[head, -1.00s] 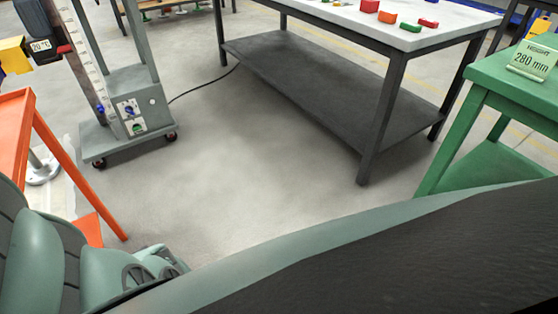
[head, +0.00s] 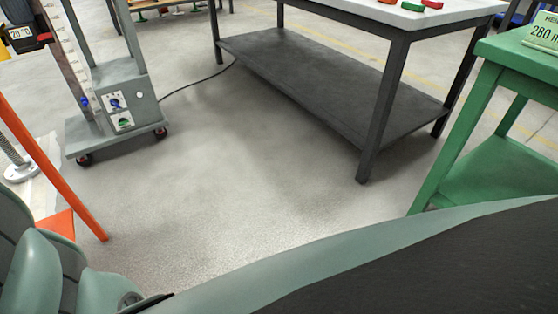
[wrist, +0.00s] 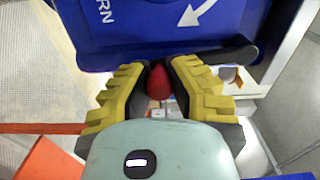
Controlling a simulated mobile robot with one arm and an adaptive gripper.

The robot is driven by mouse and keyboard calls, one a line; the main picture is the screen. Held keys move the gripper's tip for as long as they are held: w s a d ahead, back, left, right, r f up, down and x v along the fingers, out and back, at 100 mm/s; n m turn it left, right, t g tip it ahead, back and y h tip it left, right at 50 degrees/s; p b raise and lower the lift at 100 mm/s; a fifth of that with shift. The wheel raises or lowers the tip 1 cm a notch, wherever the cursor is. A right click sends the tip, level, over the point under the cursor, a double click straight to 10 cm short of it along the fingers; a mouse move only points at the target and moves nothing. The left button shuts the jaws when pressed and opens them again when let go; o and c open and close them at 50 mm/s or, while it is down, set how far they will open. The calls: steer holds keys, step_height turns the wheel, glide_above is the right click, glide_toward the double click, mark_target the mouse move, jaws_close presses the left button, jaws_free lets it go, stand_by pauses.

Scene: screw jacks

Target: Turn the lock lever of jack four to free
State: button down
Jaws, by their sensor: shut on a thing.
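In the wrist view my gripper (wrist: 158,84) has its yellow and black fingers closed around a small red knob-like piece (wrist: 157,80). Just past the fingers is a blue panel (wrist: 120,25) with white lettering, partly cut off, and a white arrow (wrist: 196,13). A dark bar (wrist: 225,55) lies along its lower edge, behind the fingers. I cannot tell what the red piece belongs to; the fingers hide its surroundings. No number four is readable. In the head view a threaded metal post on a round foot (head: 20,172) stands at the left. My gripper cannot be made out there.
A wheeled grey trolley (head: 117,107) with a column stands at the left, beside an orange stand (head: 52,170). A dark-shelved workbench (head: 330,90) stands at the back and a green table (head: 490,170) at the right. The floor between them is clear.

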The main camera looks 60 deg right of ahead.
steer(key=shift+s+a+f+m, duration=0.15)
steer(key=shift+s+m, duration=0.2)
steer(key=shift+m, duration=0.25)
steer(key=c, duration=0.8)
jaws_free()
steer(key=shift+c, duration=0.2)
steer(key=shift+s, duration=0.1)
steer(key=v, duration=1.2)
